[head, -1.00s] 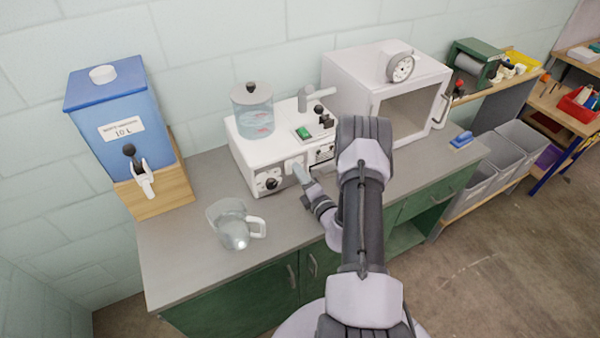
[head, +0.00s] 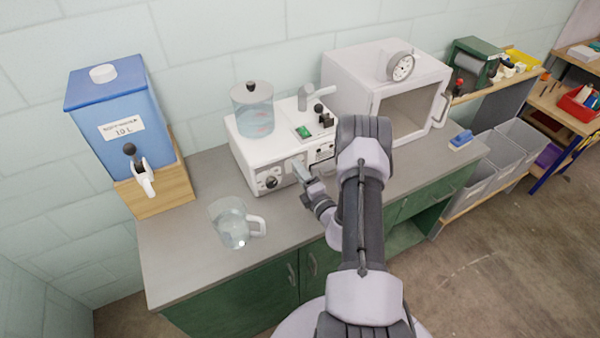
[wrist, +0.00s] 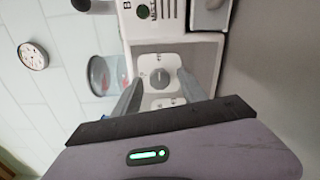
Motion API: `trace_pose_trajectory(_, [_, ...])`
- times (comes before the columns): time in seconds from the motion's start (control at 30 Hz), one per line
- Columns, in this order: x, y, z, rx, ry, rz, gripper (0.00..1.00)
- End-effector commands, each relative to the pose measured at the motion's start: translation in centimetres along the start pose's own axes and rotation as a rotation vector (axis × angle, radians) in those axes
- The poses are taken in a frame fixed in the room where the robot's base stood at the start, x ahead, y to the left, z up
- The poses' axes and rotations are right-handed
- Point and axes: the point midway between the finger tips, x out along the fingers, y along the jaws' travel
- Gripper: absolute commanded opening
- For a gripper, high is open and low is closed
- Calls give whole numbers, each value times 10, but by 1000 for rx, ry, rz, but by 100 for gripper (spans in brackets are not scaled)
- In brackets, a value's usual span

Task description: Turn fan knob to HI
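The white machine (head: 250,160) stands on the bench, with its control panel facing me. In the wrist view, a round grey knob (wrist: 160,79) on a white square plate lies between my fingers. A second similar plate (wrist: 163,103) is beside it, partly hidden. I cannot read the labels, so I cannot tell the knob's setting or whether it is the fan knob. My gripper (head: 300,172) is at the front panel; its two fingers (wrist: 160,95) are apart, with nothing visibly held. I cannot tell whether they touch the knob.
A clear pitcher (head: 232,226) stands on the bench left of my gripper. A blue water tank (head: 110,110) with a tap is at the left. A white box with a window (head: 350,80) and a gauge stands right of the machine.

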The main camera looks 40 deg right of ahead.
Motion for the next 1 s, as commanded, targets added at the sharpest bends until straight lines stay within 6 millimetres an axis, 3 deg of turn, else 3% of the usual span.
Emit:
trace_pose_trajectory(0.23, [-2, 0, 0, -1, -1, -1, 49])
trace_pose_trajectory(0.33, [-15, 0, 1, -1, -2, -2, 49])
trace_pose_trajectory(0.7, [-130, 0, 2, 4, -8, -4, 49])
trace_pose_trajectory(0.83, [-158, 0, 2, 1, -6, -3, 49])
trace_pose_trajectory(1.0, [-174, 0, 0, 0, -2, 0, 49])
